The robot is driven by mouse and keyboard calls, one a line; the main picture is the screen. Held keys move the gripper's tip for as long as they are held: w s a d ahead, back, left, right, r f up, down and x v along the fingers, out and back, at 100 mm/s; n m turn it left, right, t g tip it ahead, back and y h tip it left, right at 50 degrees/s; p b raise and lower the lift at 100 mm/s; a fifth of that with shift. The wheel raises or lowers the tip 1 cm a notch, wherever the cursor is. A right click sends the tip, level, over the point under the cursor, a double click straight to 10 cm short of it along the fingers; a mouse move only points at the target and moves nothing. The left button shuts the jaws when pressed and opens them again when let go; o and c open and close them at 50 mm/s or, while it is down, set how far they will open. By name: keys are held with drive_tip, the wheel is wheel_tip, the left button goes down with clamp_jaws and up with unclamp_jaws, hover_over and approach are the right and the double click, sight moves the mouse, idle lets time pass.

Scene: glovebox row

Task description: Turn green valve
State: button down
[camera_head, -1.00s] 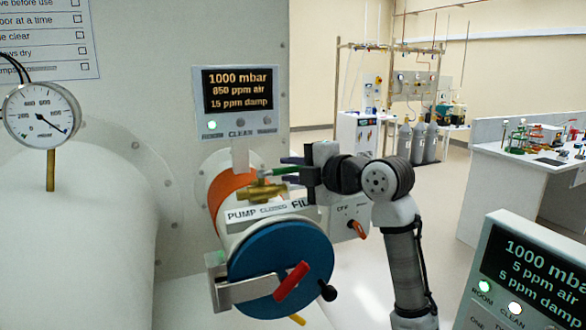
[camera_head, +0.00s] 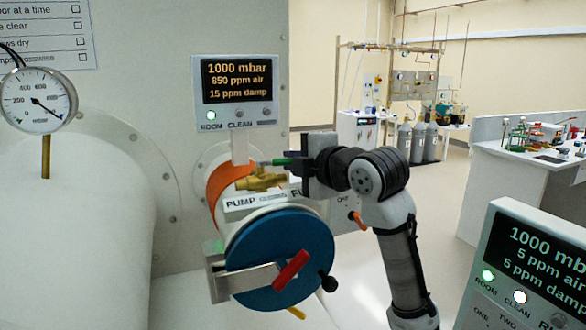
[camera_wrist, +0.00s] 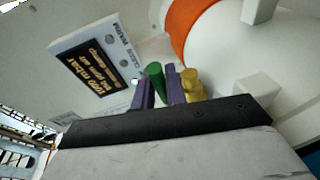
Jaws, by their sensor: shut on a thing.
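The green valve handle (camera_head: 283,161) is attached to a brass valve body (camera_head: 261,180) on top of the small white antechamber cylinder. Lettering "PUMP" shows on a plate below the valve; the words to its right are partly covered. My gripper (camera_head: 300,163) comes in from the right at the handle. In the wrist view, the green handle (camera_wrist: 156,82) stands between the two purple fingers of my gripper (camera_wrist: 159,92), which is shut on it. The brass part (camera_wrist: 190,83) is just beside the right finger.
A display (camera_head: 237,92) reading 1000 mbar stands just behind the valve. A blue round door (camera_head: 262,255) with a red handle (camera_head: 291,270) is below and in front. A pressure gauge (camera_head: 38,100) is at left. A second display panel (camera_head: 530,262) is at lower right.

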drive_tip(key=shift+s+m+t+h+b, duration=0.55)
drive_tip(key=shift+m+h, duration=0.45)
drive_tip(key=shift+h, duration=0.2)
drive_tip(key=shift+s+m+t+h+b, duration=0.45)
drive_tip(key=shift+s+m+t+h, duration=0.1)
drive_tip(key=shift+m+h, duration=0.55)
drive_tip(key=shift+h, duration=0.3)
drive_tip(key=c, duration=1.7)
unclamp_jaws()
drive_tip(key=shift+s, duration=0.15)
drive_tip(key=b+v, duration=0.3)
drive_tip(key=v, duration=1)
drive_tip(key=shift+s, duration=0.35)
